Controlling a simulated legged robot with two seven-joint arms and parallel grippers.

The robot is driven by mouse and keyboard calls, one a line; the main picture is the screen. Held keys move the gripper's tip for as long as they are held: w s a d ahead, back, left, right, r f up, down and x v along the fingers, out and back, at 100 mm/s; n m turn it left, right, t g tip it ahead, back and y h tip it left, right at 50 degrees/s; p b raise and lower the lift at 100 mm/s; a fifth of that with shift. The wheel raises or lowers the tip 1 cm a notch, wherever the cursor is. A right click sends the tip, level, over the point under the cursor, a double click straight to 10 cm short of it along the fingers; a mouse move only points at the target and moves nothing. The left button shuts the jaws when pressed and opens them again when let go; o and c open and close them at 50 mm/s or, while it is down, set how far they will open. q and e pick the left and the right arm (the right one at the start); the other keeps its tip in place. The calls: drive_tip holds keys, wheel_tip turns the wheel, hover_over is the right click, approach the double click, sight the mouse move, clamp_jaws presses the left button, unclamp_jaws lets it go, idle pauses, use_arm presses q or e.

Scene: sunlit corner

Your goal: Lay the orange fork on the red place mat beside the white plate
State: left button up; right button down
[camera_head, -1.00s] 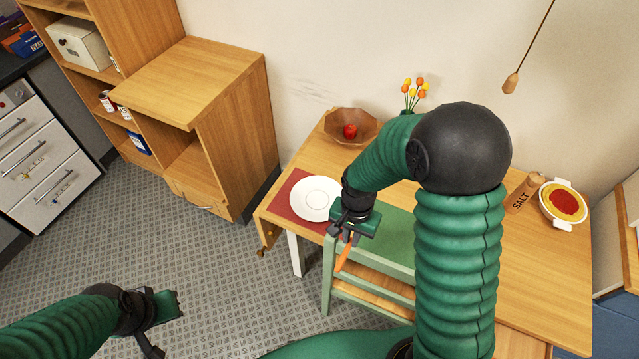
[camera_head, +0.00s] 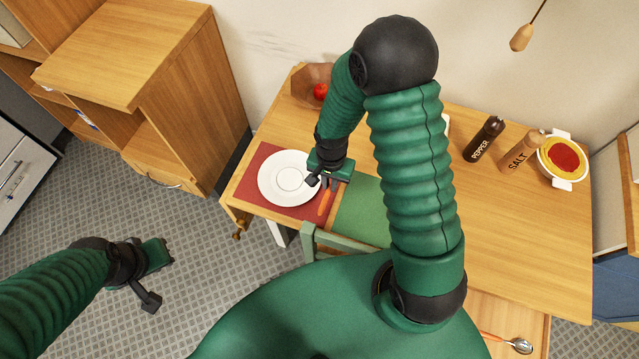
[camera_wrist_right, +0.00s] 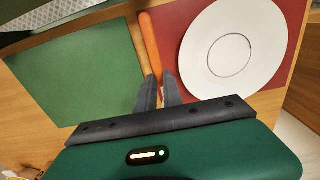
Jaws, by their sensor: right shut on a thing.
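The white plate (camera_head: 290,178) lies on the red place mat (camera_head: 256,166) at the table's left end; plate (camera_wrist_right: 218,50) and mat (camera_wrist_right: 172,22) also show in the right wrist view. My right gripper (camera_head: 328,184) is just right of the plate, shut on the orange fork (camera_head: 326,204). In the right wrist view the fork (camera_wrist_right: 152,45) runs along the mat's edge, beside the plate and apart from it. I cannot tell whether it touches the mat. Its gripped end is hidden by the fingers (camera_wrist_right: 159,84). My left gripper (camera_head: 158,272) hangs empty over the floor, its jaw opening unclear.
A green place mat (camera_head: 362,212) lies right of the fork, with a green chair (camera_head: 335,243) at the table's front edge. A bowl with a red apple (camera_head: 320,91), pepper mill (camera_head: 484,138), salt mill (camera_head: 521,151) and pasta dish (camera_head: 562,160) stand farther back. A spoon (camera_head: 521,346) lies front right.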

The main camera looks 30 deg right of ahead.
sight(328, 190)
drive_tip(key=f, duration=0.5)
drive_tip(key=shift+w+a, duration=0.15)
drive_tip(key=shift+w, duration=0.15)
drive_tip(key=shift+d+f, duration=0.2)
drive_tip(key=shift+f, duration=0.05)
drive_tip(key=shift+s+d, duration=0.15)
drive_tip(key=shift+d, duration=0.25)
drive_tip(key=c, duration=1.5)
unclamp_jaws()
drive_tip(key=shift+a, duration=0.5)
drive_tip(key=shift+d, duration=0.15)
